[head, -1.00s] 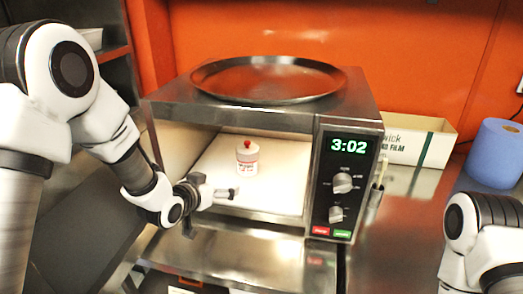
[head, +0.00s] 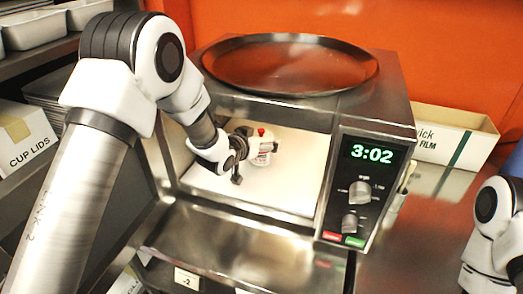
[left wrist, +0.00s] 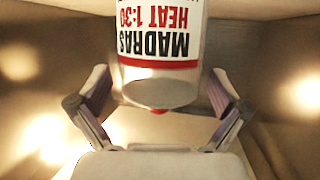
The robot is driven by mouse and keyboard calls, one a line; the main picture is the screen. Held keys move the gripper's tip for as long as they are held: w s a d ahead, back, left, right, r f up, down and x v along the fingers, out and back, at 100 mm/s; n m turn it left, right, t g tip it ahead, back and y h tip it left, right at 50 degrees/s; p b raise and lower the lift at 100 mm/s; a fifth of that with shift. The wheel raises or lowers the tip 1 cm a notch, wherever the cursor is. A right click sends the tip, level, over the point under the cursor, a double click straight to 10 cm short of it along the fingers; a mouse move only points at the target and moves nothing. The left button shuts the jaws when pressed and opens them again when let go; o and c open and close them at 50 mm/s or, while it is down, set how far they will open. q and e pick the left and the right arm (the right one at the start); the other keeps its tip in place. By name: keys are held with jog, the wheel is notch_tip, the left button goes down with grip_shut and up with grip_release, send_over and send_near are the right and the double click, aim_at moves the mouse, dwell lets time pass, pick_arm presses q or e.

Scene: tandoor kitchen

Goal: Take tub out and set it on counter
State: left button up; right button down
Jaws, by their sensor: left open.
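The tub (head: 262,150) is white with a red knob on top and stands inside the open microwave (head: 350,110), on its pale floor. My left gripper (head: 243,155) reaches into the opening and is right at the tub's left side. In the left wrist view the tub (left wrist: 160,50) shows upside down, with the label "MADRAS HEAT 1:30". The open fingers of my left gripper (left wrist: 158,105) stand on either side of it, with gaps showing. The steel counter (head: 425,215) lies to the right of the microwave. My right gripper is out of the picture.
A large round tray (head: 290,62) lies on top of the microwave. A film box (head: 455,137) stands at the back of the counter. A "CUP LIDS" box (head: 25,140) sits on a shelf at left. The counter in front of the film box looks clear.

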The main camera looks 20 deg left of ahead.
pick_arm(q)
jog(key=shift+s, duration=0.15)
jog(key=c, duration=1.4)
jog(key=shift+r, duration=0.1)
jog(key=shift+c, duration=0.2)
